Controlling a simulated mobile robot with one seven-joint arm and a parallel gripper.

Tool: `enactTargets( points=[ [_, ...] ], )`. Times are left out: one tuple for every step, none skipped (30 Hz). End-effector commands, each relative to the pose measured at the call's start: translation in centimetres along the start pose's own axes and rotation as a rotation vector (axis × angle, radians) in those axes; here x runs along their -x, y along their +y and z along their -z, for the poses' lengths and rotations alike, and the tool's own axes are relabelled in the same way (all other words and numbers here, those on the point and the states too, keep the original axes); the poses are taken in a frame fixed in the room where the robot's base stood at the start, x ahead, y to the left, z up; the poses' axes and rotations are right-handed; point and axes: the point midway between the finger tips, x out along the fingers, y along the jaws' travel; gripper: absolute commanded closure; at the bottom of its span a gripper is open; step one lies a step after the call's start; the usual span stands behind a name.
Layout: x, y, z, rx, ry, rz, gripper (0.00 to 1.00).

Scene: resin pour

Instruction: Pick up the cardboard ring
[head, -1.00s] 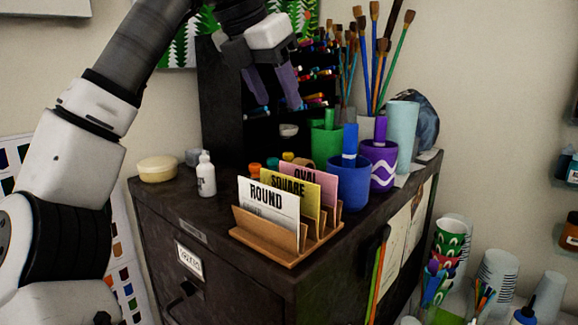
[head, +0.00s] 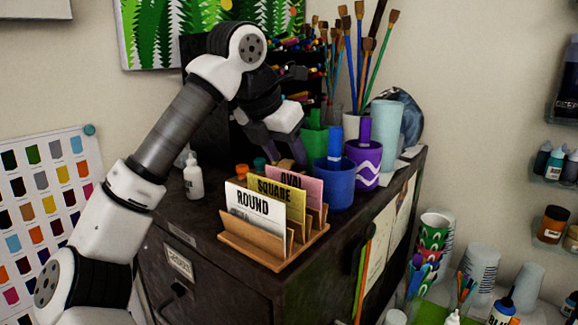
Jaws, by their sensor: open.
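My gripper (head: 283,158) is open, its two purple-grey fingers pointing down behind the pink OVAL card (head: 295,184) on the dark cabinet top. I cannot make out the cardboard ring now. The area around the fingertips is hidden by the cards and the fingers, so I cannot tell whether the fingers are around it or beside it.
A cardboard card holder (head: 254,245) stands in front of my gripper. A blue cup (head: 334,186) and a purple cup (head: 364,166) stand close on the right, with tall brushes behind. A white bottle (head: 194,178) stands to the left.

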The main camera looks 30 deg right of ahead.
Motion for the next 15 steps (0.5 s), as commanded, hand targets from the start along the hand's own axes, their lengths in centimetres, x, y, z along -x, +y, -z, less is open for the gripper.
enactTargets(
  points=[
    [-0.37,-0.04,-0.05,-0.001,0.0,0.002,0.49],
    [-0.54,-0.03,-0.05,0.0,-0.001,0.001,0.49],
    [-0.73,-0.03,-0.04,0.0,-0.001,0.0,0.49],
    [-0.82,-0.03,-0.03,0.0,-0.001,0.0,0.49],
    [-0.88,-0.03,-0.02,0.001,-0.001,0.0,0.49],
    [-0.92,-0.03,0.0,0.001,-0.001,0.0,0.49],
    [-0.92,-0.02,0.0,0.001,-0.001,0.0,0.49],
    [-0.92,-0.02,0.0,0.001,-0.001,0.0,0.49],
    [-0.91,-0.02,0.01,0.001,-0.001,0.0,0.49],
    [-0.91,-0.02,0.01,0.0,-0.001,0.0,0.49],
    [-0.91,-0.02,0.01,0.0,-0.001,-0.001,0.52],
    [-0.9,-0.02,0.01,0.0,-0.001,-0.001,0.57],
    [-0.9,-0.02,0.01,0.0,-0.001,0.0,0.61],
    [-0.89,-0.02,0.01,0.0,-0.001,-0.001,0.65],
    [-0.89,-0.02,0.01,0.0,-0.001,-0.001,0.7]
  ],
)
